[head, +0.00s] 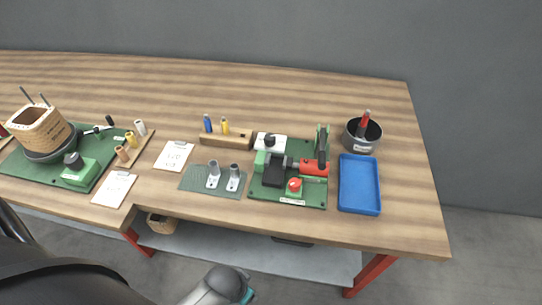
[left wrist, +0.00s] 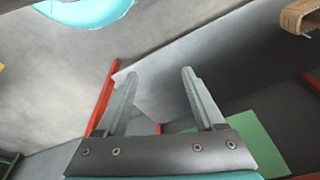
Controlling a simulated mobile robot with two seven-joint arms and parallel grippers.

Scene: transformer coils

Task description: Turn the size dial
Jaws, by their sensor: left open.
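I cannot tell for sure which part is the size dial. A black knob (head: 270,139) sits on a white box on the right green board (head: 317,200). Another black knob (head: 73,160) sits on a green block (head: 80,177) on the left green board. My left gripper (left wrist: 160,85) shows in the left wrist view with its two fingers apart and nothing between them. It is away from both knobs, with the table's underside region and floor around it. My right gripper is not in view.
The wooden table (head: 395,110) also holds a blue tray (head: 374,211), a dark pot (head: 352,143), a red-handled press (head: 314,168), two grey metal fittings on a mat (head: 200,184), and clipboards (head: 174,155). A wound coil (head: 45,132) stands at the left. The table's back strip is clear.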

